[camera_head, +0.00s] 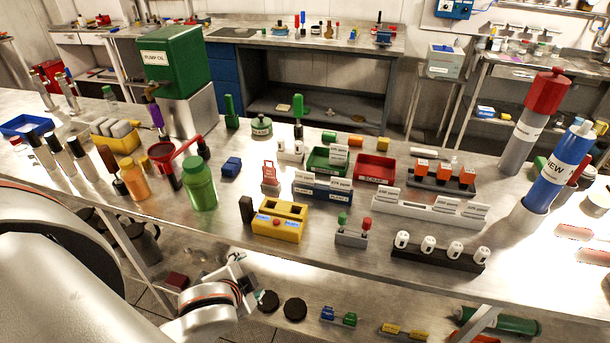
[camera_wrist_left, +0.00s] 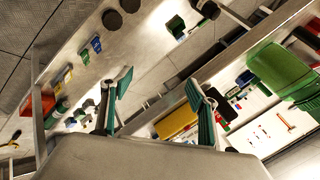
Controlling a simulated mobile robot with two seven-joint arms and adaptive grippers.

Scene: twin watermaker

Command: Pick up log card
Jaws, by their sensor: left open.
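My left gripper (camera_head: 238,270) is low in front of the bench's front edge in the head view. In the left wrist view its two green-padded fingers (camera_wrist_left: 158,92) are apart, with nothing between them. White labelled cards stand in a long white rack (camera_head: 430,209) and in a blue rack (camera_head: 322,192) on the bench; another white card stands at the green tray (camera_head: 320,163). I cannot read which is the log card. A white sheet or panel (camera_wrist_left: 262,137) lies at the lower right of the left wrist view. My right gripper is not in view.
A yellow box (camera_head: 278,225), a black rack of white pieces (camera_head: 438,256) and a green bottle (camera_head: 200,185) stand near the bench's front edge. A lower shelf holds black discs (camera_head: 295,309) and small blocks (camera_head: 338,316). A blue cylinder (camera_head: 560,175) stands at right.

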